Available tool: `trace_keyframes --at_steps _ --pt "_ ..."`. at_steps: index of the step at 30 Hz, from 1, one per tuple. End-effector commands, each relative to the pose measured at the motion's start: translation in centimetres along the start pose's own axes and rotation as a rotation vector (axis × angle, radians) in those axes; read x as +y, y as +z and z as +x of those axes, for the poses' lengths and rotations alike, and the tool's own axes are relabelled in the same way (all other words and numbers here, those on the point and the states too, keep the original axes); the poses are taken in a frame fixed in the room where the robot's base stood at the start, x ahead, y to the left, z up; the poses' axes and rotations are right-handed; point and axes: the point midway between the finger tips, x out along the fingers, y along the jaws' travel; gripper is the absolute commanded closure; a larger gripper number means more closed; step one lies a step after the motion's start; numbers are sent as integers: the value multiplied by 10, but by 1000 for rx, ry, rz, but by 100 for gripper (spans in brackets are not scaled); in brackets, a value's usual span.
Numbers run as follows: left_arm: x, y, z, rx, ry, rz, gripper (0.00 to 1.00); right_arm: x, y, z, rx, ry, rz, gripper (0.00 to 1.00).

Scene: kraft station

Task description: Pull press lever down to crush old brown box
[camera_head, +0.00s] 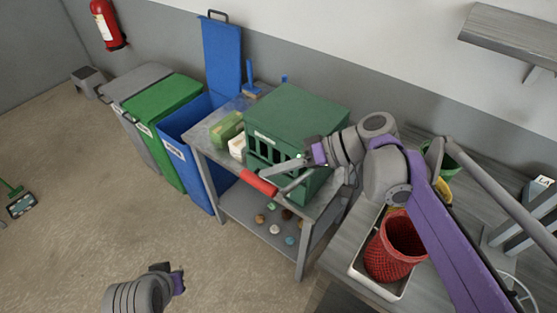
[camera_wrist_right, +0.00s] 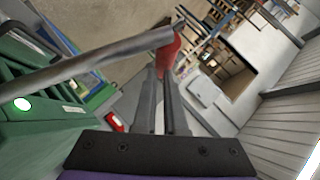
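The green press (camera_head: 297,115) stands on a grey workbench, with slots in its front. Its grey lever has a red handle (camera_head: 258,183), low in front of the press. My right gripper (camera_head: 272,174) reaches it from the right. In the right wrist view, the two close, parallel fingers (camera_wrist_right: 163,78) meet the red handle (camera_wrist_right: 169,52), which shows between their tips. The lever bar (camera_wrist_right: 90,65) runs left from it to the press. No brown box can be made out; the inside of the press is dark. My left gripper (camera_head: 177,282) is low at the left, away from the bench; its fingers are unclear.
Grey, green (camera_head: 170,100) and blue (camera_head: 190,130) bins stand left of the bench (camera_head: 235,200). Green and white packs (camera_head: 228,128) lie beside the press. Several small items lie on the lower shelf. A red basket (camera_head: 396,248) in a white tray stands at right.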

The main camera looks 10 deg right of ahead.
Motion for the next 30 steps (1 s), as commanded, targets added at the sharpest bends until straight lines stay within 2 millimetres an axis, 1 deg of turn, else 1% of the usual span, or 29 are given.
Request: trace_keyframes --at_steps 1,7,11,14,21,24,27,30 --pt "0 1 1 -1 0 0 100 1 7 3 -17 0 -3 100" --pt "0 2 1 -1 0 0 100 1 8 3 -21 -1 -3 100" --pt "0 2 2 -2 0 0 100 2 8 -4 -20 -1 -1 100" --pt "0 2 2 -2 0 0 100 3 7 -20 -16 1 1 100" --pt "0 4 3 -4 0 0 100 4 3 -72 -6 1 4 100" --pt "0 4 3 -4 0 0 100 4 2 -89 -4 0 4 100" --pt "0 4 4 -4 0 0 100 4 1 -101 -3 -1 2 100" --pt "0 4 4 -4 0 0 100 4 1 -108 -3 -2 2 100"
